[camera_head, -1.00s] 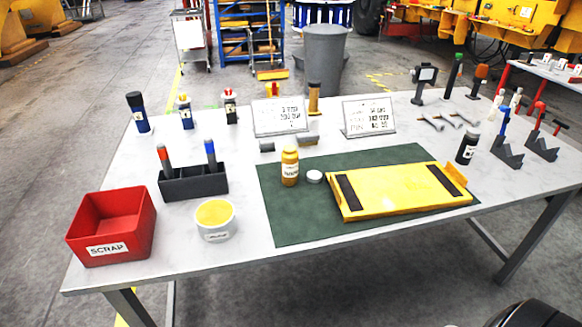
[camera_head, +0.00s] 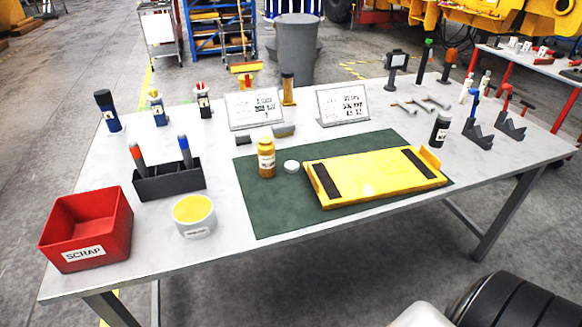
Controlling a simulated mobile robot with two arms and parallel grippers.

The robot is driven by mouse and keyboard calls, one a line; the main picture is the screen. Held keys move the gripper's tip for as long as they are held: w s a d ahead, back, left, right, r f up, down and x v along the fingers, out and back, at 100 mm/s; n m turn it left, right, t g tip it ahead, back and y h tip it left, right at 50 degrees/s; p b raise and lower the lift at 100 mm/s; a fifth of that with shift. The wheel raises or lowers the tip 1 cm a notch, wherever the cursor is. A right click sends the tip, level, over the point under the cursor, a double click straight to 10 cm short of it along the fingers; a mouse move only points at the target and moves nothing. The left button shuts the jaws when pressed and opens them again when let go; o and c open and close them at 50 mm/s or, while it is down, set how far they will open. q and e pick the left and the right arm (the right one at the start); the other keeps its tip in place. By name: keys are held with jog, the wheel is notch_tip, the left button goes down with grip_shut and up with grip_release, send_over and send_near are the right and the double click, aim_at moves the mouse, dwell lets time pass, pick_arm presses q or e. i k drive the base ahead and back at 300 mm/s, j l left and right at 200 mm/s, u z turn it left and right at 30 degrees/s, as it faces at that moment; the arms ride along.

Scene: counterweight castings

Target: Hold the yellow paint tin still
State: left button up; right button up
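A round, pale tin (camera_head: 197,228) with yellow paint at its open top stands upright on the front left of the table. It stands apart from the green mat. A small yellow bottle (camera_head: 266,158) with a pale label stands upright on the mat, and a white round cap (camera_head: 291,167) lies beside it. Neither of my grippers is in view, and nothing is touching the tin.
A red SCRAP bin (camera_head: 88,230) is left of the tin. A dark holder (camera_head: 170,183) with two markers stands behind it. The green mat (camera_head: 262,215) carries a yellow casting (camera_head: 372,178). Bare tabletop lies around the tin. Dark and white rounded parts, probably mine, show at bottom right.

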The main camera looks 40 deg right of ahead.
aim_at(266, 147)
jog(key=i+l+z, duration=0.2)
jog(key=z, duration=0.2)
jog(key=i+l+z, duration=0.1)
jog(key=i+z, duration=0.45)
jog(key=z, duration=0.2)
